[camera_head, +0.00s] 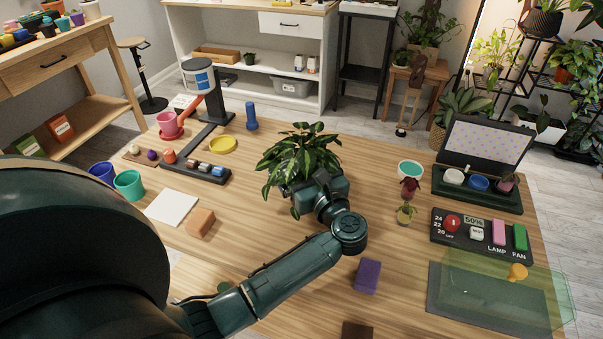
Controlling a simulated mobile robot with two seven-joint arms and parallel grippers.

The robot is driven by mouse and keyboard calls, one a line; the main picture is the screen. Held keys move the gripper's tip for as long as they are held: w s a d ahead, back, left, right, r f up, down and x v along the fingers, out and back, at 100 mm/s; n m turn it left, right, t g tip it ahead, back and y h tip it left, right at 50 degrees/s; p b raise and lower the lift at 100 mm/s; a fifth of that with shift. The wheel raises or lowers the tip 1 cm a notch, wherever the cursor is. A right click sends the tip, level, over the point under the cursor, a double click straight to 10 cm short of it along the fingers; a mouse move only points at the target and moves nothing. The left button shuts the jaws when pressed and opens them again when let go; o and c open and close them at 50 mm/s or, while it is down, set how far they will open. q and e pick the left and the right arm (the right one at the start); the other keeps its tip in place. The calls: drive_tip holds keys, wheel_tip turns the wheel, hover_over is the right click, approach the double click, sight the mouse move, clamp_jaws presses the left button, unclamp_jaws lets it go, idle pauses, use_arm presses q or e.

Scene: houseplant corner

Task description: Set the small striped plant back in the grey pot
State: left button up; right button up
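A leafy green plant (300,155) stands upright near the middle of the table; I cannot tell for sure whether it is the striped plant. My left arm reaches in from the lower left, and my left gripper (322,188) is right against the lower front of this plant. The fingers and the plant's base are mostly hidden, so I cannot tell whether they hold it. Only a little of something pale shows below the leaves; no grey pot can be made out clearly. My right gripper is not in view.
An open case (478,196) and a button panel (482,235) stand at right. A purple block (367,276) lies in front.

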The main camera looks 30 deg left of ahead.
use_arm(q)
drive_tip(key=shift+s+d, duration=0.1)
drive_tip(key=shift+d, duration=0.05)
drive_tip(key=shift+c, duration=0.8)
drive_tip(key=c, duration=1.1)
